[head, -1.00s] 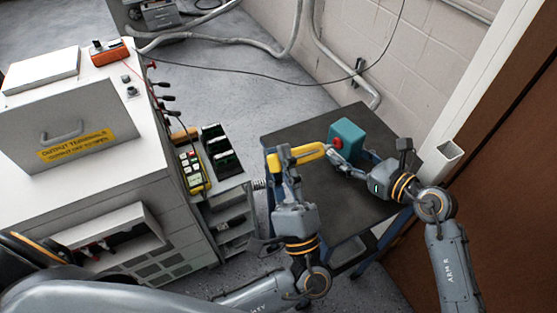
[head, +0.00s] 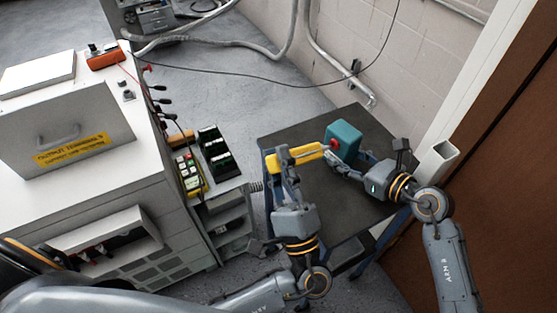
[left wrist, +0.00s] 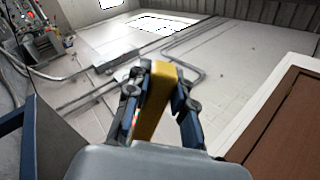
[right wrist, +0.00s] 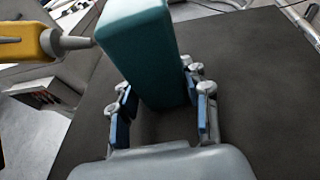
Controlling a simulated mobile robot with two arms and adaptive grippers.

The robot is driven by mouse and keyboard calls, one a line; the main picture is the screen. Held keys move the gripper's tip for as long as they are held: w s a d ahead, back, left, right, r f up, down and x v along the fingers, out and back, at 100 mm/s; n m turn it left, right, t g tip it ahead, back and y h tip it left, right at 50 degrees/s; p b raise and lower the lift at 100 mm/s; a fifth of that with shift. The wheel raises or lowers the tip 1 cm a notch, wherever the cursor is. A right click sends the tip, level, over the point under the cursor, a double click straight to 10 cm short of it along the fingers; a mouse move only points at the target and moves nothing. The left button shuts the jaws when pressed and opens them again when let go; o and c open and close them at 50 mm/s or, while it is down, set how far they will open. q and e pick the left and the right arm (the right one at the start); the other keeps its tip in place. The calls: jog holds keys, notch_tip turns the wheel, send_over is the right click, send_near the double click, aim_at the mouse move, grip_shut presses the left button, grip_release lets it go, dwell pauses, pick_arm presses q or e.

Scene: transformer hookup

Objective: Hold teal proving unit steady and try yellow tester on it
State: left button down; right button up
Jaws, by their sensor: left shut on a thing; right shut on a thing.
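The yellow tester (head: 302,154) is held in my left gripper (head: 282,165), which is shut on it above the table's left edge. It also shows in the left wrist view (left wrist: 155,100) between the fingers. The teal proving unit (head: 346,139) is a block over the dark table top, with a red spot on its left side. My right gripper (head: 352,160) is shut on it; in the right wrist view the unit (right wrist: 140,50) stands between the fingers. The tester's grey tip (right wrist: 75,43) points at the unit's upper left edge there, touching or very close; I cannot tell which.
The dark table (head: 295,215) is otherwise mostly bare. A grey cabinet (head: 165,215) with terminals stands at left, beside a small cart (head: 230,188) holding another yellow meter (head: 189,174) and dark open cases. A thin cable hangs across the back. A brown door (head: 510,170) is at right.

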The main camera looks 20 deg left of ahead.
pick_arm(q)
jog(key=s+a, duration=0.3)
jog(key=s, duration=0.3)
jog(key=shift+a, duration=0.4)
dwell(0.3)
pick_arm(e)
jog(key=o, duration=0.9)
pick_arm(q)
jog(key=shift+w, duration=0.1)
pick_arm(e)
jog(key=shift+d, duration=0.1)
jog(key=v, duration=1.2)
pick_arm(q)
jog(key=shift+d, duration=0.1)
pick_arm(e)
jog(key=shift+s, duration=0.1)
